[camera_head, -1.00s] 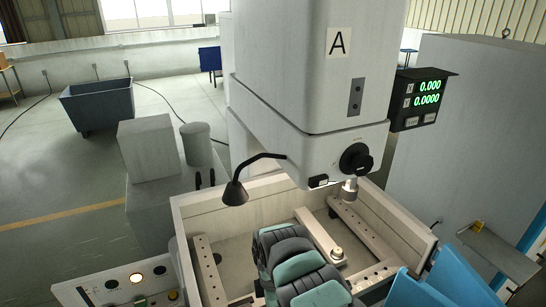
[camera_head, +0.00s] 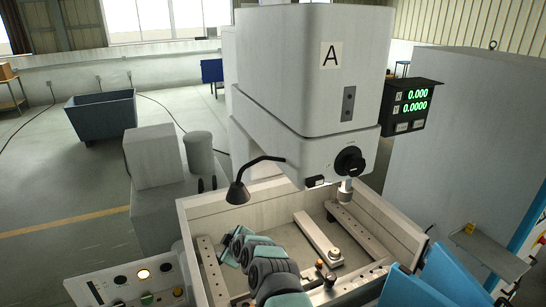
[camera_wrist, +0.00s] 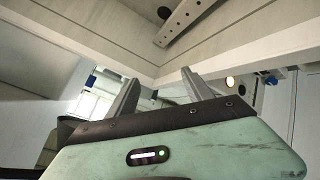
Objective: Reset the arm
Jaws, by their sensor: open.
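My gripper (camera_wrist: 162,95) shows in the wrist view with its two grey fingers spread apart and nothing between them. Beyond the fingers is a pale inner corner of walls and a beam with holes (camera_wrist: 188,20). In the head view my teal and dark grey arm reaches from the bottom edge into the machine's work tank (camera_head: 187,215). The far end of the arm lies low at the tank's left side, and the fingers cannot be made out there.
The machine head (camera_head: 315,75) marked A hangs over the tank, with a black lamp (camera_head: 237,192) at its left. Rails with holes (camera_head: 315,238) lie in the tank. A control panel (camera_head: 130,285) is front left, blue panels (camera_head: 440,275) front right. A readout (camera_head: 412,105) hangs right.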

